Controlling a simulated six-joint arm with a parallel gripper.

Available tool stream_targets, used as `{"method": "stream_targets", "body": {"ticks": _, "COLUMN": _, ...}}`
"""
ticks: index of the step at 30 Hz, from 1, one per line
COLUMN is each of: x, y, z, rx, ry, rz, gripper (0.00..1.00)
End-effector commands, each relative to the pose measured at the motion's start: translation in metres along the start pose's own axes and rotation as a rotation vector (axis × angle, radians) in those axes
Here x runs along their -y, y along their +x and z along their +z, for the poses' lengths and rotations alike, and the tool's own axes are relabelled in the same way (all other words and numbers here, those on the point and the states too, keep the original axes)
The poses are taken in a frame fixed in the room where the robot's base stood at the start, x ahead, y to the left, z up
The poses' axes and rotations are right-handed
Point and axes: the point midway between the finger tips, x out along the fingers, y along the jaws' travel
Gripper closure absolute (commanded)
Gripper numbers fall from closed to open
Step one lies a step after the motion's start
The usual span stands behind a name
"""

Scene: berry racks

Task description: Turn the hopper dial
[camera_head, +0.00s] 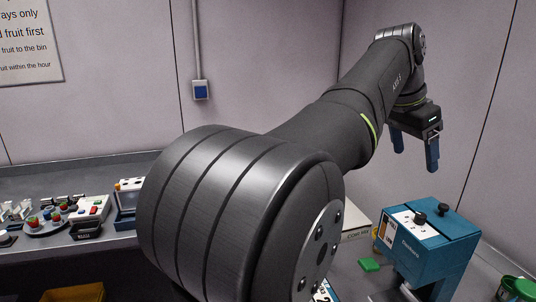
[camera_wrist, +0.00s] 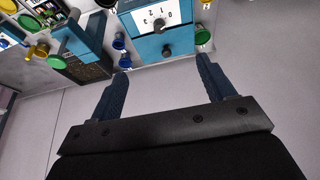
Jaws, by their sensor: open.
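The hopper is a teal box-shaped machine (camera_head: 440,248) at the lower right of the head view. A white panel on it carries a black dial knob (camera_head: 420,217). A second black knob (camera_head: 443,209) is close by on the teal surface. In the wrist view, the dial knob (camera_wrist: 158,24) sits on the white panel marked 0, 1, 2, 3, and the other black knob (camera_wrist: 167,51) is on the teal face. My gripper (camera_head: 415,160) is open and empty, in the air above the machine. Its fingers (camera_wrist: 163,68) are apart and touch nothing.
Several trays and small devices stand along the left counter. In the wrist view, yellow, blue and green items crowd the upper left. The air around my gripper is clear.

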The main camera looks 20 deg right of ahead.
Motion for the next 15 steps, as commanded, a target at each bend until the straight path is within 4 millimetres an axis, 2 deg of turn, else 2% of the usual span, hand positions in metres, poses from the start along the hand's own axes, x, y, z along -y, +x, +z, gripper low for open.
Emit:
{"method": "stream_targets", "body": {"ticks": 1, "x": -0.001, "y": 0.002, "z": 0.000, "rx": 0.002, "ry": 0.002, "rz": -0.001, "gripper": 0.35}}
{"method": "stream_targets", "body": {"ticks": 4, "x": -0.001, "y": 0.002, "z": 0.000, "rx": 0.001, "ry": 0.001, "rz": -0.001, "gripper": 0.54}}
{"method": "stream_targets", "body": {"ticks": 10, "x": -0.001, "y": 0.011, "z": 0.000, "rx": 0.003, "ry": 0.001, "rz": 0.001, "gripper": 0.54}}
{"method": "stream_targets", "body": {"ticks": 15, "x": -0.001, "y": 0.040, "z": 0.000, "rx": 0.005, "ry": 0.001, "rz": 0.002, "gripper": 0.54}}
